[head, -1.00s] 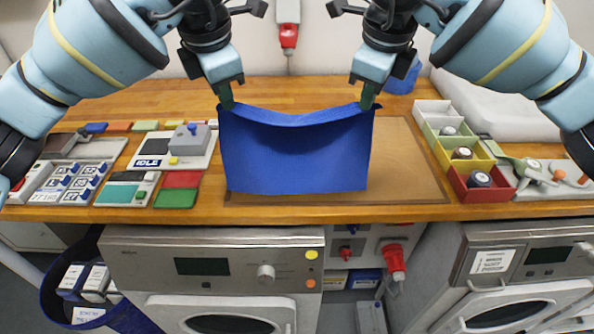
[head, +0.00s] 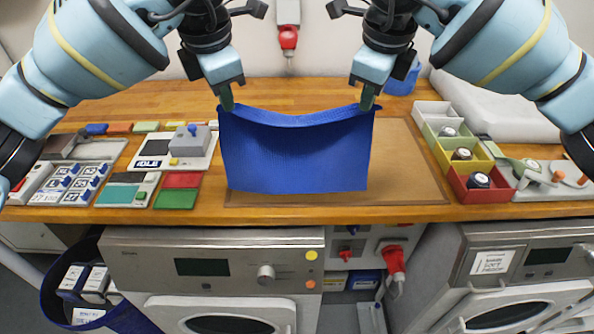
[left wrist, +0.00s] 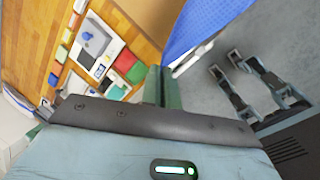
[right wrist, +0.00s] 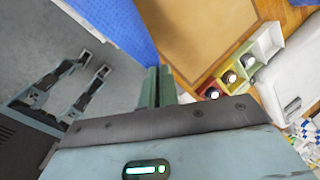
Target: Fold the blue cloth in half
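The blue cloth (head: 295,160) hangs between my two grippers above the wooden table, its top edge sagging in the middle. Its lower edge is near the table's front edge; whether it touches the mat I cannot tell. My left gripper (head: 227,104) is shut on the cloth's upper left corner, and my right gripper (head: 368,104) is shut on its upper right corner. The cloth also shows in the left wrist view (left wrist: 205,22) and in the right wrist view (right wrist: 115,25), beside the closed green fingers.
A brown mat (head: 405,165) lies under and behind the cloth. Coloured bins (head: 478,196) stand at the right, and trays and a grey device (head: 190,138) at the left. Machines (head: 215,265) stand below the table front. The table behind the cloth is clear.

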